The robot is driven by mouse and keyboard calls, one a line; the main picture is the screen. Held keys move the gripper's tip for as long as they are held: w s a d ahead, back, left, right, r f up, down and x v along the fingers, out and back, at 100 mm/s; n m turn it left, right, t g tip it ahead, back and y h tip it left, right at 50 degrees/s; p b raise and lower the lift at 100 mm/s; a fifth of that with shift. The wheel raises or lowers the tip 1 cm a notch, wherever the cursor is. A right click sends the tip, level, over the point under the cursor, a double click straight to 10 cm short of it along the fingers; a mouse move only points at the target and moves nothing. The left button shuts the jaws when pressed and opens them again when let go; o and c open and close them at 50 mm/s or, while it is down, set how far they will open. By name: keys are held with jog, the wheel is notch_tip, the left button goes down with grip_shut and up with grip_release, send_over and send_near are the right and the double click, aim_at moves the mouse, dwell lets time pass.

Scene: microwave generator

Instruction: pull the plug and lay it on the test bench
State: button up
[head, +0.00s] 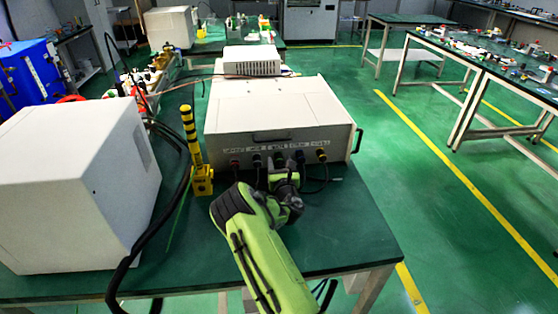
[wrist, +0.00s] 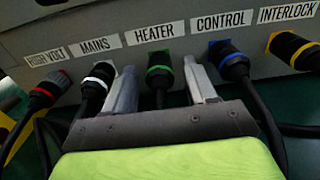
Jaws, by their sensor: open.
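My gripper (wrist: 159,72) is open in the wrist view. Its two grey fingers stand on either side of the green-ringed black plug (wrist: 159,78) under the HEATER label, with small gaps visible. The plug sits in the front panel of the beige generator box (head: 275,104), and its cable hangs down between the fingers. In the head view my gripper (head: 284,172) is at the box's front and mostly hides this plug. The green-topped test bench (head: 350,222) carries the box and has bare surface in front and to the right.
Neighbouring plugs are white-ringed MAINS (wrist: 99,82), red-ringed (wrist: 52,88), blue-ringed CONTROL (wrist: 230,62) and yellow INTERLOCK (wrist: 292,48). Their cables hang close by. A yellow-black post (head: 192,150) and a white cabinet (head: 75,185) stand left. A handle (head: 358,141) juts out right.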

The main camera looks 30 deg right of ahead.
dwell(0.7)
grip_shut()
jog(key=shift+s+f, duration=0.1)
jog(key=shift+s, duration=0.05)
jog(key=shift+b+v, duration=2.4)
jog(key=shift+v, duration=0.45)
